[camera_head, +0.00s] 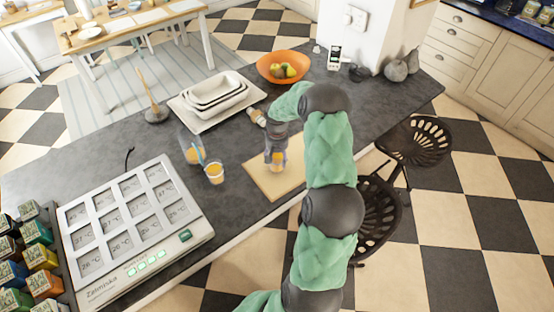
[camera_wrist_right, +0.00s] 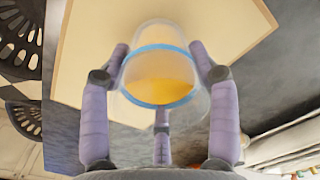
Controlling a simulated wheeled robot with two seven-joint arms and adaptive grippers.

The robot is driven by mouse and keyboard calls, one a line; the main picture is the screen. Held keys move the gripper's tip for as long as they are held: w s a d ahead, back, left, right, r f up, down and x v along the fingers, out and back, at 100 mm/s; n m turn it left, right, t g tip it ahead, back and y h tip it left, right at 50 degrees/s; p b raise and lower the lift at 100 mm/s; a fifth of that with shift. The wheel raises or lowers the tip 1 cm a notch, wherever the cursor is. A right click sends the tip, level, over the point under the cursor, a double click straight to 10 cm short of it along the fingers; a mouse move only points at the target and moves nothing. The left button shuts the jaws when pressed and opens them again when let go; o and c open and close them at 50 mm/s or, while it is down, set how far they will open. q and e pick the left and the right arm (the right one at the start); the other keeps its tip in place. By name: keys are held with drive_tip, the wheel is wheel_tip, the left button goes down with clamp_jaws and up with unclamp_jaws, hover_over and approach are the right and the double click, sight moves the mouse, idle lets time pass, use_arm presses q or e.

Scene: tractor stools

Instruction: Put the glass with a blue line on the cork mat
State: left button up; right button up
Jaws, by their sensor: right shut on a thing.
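The glass with a blue line (camera_wrist_right: 162,75) holds orange liquid, and a blue band runs round it. My right gripper (camera_wrist_right: 161,85) is shut around it, with purple fingers on both sides and one below it in the picture. In the head view my right gripper (camera_head: 276,152) and the glass (camera_head: 277,167) are over the pale tan cork mat (camera_head: 257,178). The mat (camera_wrist_right: 92,40) also lies behind the glass in the wrist view. I cannot tell whether the glass touches the mat. My left gripper is not in view.
Left of the mat stand another glass of orange liquid (camera_head: 214,174) and a clear jug (camera_head: 190,150). A small bottle-like item (camera_head: 256,116) and stacked white dishes (camera_head: 217,93) are behind. A orange fruit bowl (camera_head: 283,68) stands further back. A dark stool (camera_head: 380,215) is beyond the counter edge.

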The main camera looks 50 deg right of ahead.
drive_tip(key=shift+f, duration=0.5)
drive_tip(key=shift+f, duration=0.1)
drive_tip(key=o, duration=1.3)
drive_tip(key=shift+f, duration=0.1)
wheel_tip(320, 180, up, 12)
drive_tip(key=shift+r, duration=0.2)
